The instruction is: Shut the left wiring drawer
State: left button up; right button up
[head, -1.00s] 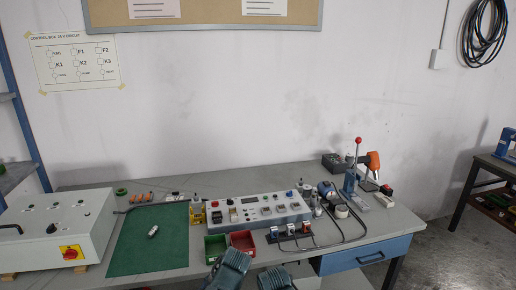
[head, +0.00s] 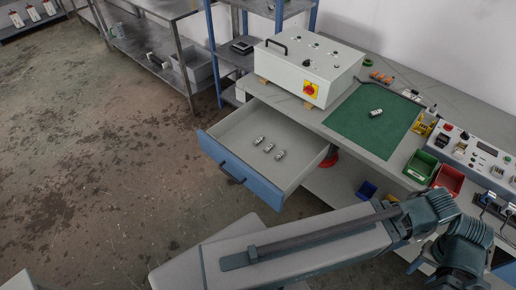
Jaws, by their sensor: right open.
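The left wiring drawer (head: 255,184) stands pulled out from under the left end of the workbench. It has a blue front with a dark handle (head: 232,174) and a grey inside. Three small silver cylinders (head: 269,147) lie in it. My right gripper (head: 455,268) is at the lower right, open, well to the right of the drawer and apart from it; its fingertips are hard to make out behind the wrist. My left gripper is not in view.
A white control box (head: 307,66) with a red-yellow switch stands on the bench above the drawer. A green mat (head: 362,125) holds another cylinder. Green (head: 420,165) and red (head: 449,180) bins are at right. Floor in front of the drawer is clear.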

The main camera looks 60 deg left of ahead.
aim_at(229, 143)
jog(key=j, duration=0.9)
jog(key=u, duration=1.95)
jog(key=l+u, duration=0.2)
jog(key=u, duration=0.2)
jog(key=l+u, duration=0.15)
jog(key=u, duration=0.3)
jog(key=k, duration=0.05)
